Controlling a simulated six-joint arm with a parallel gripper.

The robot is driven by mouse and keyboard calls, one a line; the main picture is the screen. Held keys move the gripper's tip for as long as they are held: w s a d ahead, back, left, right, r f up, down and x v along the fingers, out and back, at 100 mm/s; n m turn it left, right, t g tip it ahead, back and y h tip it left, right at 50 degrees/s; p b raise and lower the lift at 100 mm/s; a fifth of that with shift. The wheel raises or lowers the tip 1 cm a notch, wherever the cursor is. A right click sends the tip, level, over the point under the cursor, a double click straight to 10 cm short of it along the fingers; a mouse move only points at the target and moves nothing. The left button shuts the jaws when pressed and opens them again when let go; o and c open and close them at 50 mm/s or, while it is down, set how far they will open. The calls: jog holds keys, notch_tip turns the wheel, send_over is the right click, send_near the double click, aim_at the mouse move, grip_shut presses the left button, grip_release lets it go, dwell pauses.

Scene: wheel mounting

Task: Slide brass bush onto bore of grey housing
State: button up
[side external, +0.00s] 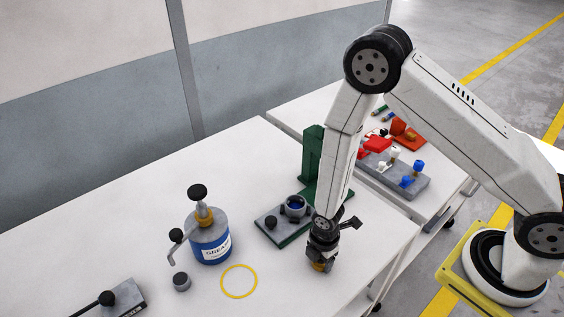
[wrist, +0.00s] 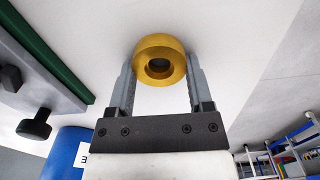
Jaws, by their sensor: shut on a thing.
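The brass bush (wrist: 160,52) is a gold ring with a dark centre hole, held between the two fingers of my gripper (wrist: 160,76) in the wrist view. In the side view my gripper (side external: 322,256) points down, low over the white table, with a bit of the brass bush (side external: 319,267) showing under it. The grey housing (side external: 295,208) is a short round part with a blue inside, on a grey plate at the green stand's foot. My gripper is to the right and front of the housing, apart from it. The housing's bore is not clear in the wrist view.
The green stand (side external: 313,152) rises behind the housing, with a black knob (side external: 271,222) on the plate. A blue grease can (side external: 211,244), a yellow ring (side external: 239,281) and a small grey cylinder (side external: 181,282) are to the left. The table's right edge is near my gripper.

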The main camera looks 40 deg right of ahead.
aim_at(320, 261)
jog(key=shift+r, duration=0.2)
notch_tip(320, 261, up, 10)
jog(key=shift+f, duration=0.2)
dwell(0.7)
dwell(0.4)
jog(key=o, duration=0.6)
grip_shut()
